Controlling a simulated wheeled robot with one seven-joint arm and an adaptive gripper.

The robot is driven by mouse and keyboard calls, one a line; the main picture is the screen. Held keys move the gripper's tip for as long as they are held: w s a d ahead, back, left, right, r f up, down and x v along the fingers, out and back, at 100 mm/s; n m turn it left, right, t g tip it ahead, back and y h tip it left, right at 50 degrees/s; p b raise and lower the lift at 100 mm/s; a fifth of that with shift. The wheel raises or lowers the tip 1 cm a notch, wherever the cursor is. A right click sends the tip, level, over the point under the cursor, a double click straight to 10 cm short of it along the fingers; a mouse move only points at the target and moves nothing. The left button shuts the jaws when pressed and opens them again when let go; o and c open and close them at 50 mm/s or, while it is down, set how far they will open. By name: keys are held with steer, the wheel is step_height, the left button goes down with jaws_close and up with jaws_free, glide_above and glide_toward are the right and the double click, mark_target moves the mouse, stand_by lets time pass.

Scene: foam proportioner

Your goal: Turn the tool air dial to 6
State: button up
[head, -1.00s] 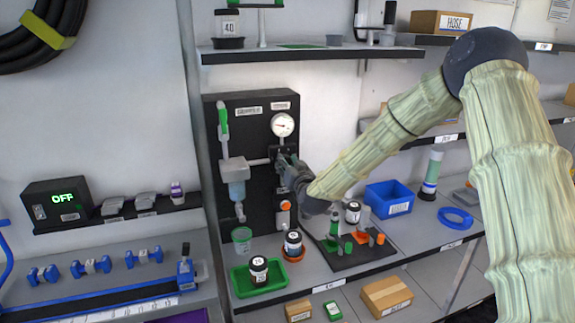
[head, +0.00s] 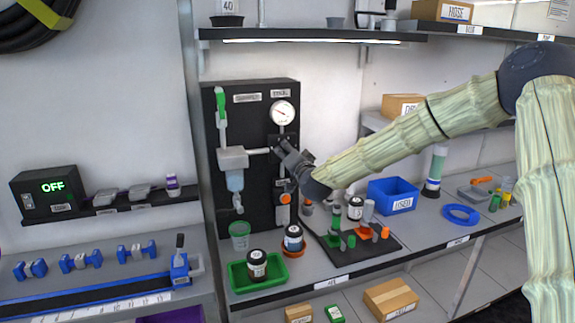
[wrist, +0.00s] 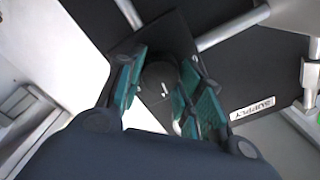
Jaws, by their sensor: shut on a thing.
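The tool air dial (wrist: 160,77) is a dark round knob with a small white mark, on a black plate of the wall panel. My gripper (wrist: 160,88) has its teal-padded fingers on either side of the knob and is shut on it. The number the dial points at cannot be read.
The black panel (head: 262,200) also carries a filter unit (head: 233,160), a green lever (head: 221,104) and an orange knob (head: 285,198). Jars, a green tray (head: 283,271) and a blue bin (head: 393,196) stand on the bench below. A shelf (head: 310,36) runs above.

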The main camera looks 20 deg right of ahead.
steer(key=m+b, duration=0.7)
steer(key=b, duration=0.1)
steer(key=shift+d+f, duration=0.15)
steer(key=shift+f, duration=0.25)
steer(key=shift+c, duration=0.2)
steer(key=m+b, duration=0.6)
steer(key=shift+r, duration=0.15)
steer(key=shift+r+m, duration=0.1)
steer(key=shift+m, duration=0.2)
steer(key=o, duration=1)
steer(key=shift+o, duration=0.2)
steer(key=shift+s, duration=0.1)
steer(key=s, duration=1.2)
steer(key=shift+d, duration=0.2)
